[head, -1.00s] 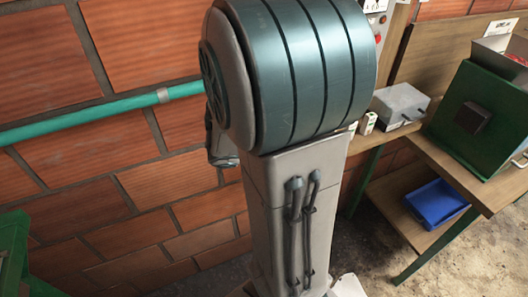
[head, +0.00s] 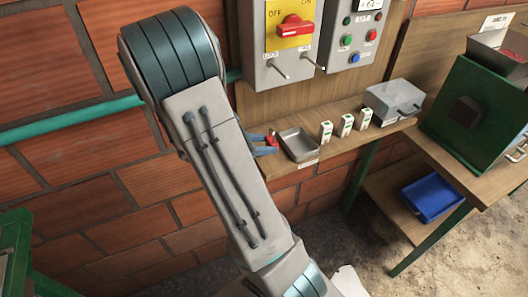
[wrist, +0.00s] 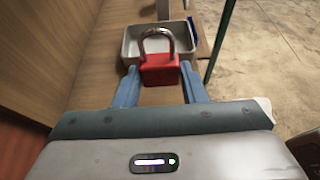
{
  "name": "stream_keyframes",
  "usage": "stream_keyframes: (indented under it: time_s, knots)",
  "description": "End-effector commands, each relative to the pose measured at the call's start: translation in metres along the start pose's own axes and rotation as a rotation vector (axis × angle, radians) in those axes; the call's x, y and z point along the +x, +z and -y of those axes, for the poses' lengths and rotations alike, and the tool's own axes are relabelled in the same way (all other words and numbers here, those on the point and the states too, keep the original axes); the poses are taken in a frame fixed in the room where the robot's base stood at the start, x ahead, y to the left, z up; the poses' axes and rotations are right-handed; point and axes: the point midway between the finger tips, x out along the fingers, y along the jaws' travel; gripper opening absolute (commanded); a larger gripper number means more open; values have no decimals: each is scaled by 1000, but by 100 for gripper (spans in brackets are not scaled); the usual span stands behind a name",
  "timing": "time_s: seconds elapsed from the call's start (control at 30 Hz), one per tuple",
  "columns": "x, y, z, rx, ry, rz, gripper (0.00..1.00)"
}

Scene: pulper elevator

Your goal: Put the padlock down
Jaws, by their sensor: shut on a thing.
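A red padlock (wrist: 159,70) with a silver shackle is held between the two blue fingers of my gripper (wrist: 160,82) in the wrist view. The shackle points away from the gripper. In the head view the padlock (head: 271,140) shows as a small red patch in my gripper (head: 268,146), just left of a grey metal tray (head: 299,146) on a wooden shelf. In the wrist view the tray (wrist: 131,47) lies beyond the padlock, which partly covers it. I cannot tell the padlock's height above the shelf.
Small white-and-green boxes (head: 346,124) and a grey lidded box (head: 394,101) stand along the shelf (head: 331,148) to the right. Above are a red rotary switch (head: 294,26) on a yellow plate and a button panel (head: 357,35). A blue bin (head: 431,200) sits lower right.

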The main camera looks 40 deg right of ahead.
Motion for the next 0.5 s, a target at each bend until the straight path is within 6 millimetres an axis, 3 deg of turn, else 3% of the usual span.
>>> stream_keyframes:
  time_s: [0.3, 0.5]
  knots:
    - [12, -30, 0, -5, 0, 1, 9]
    - [15, -36, 0, 0, 0, 0, 9]
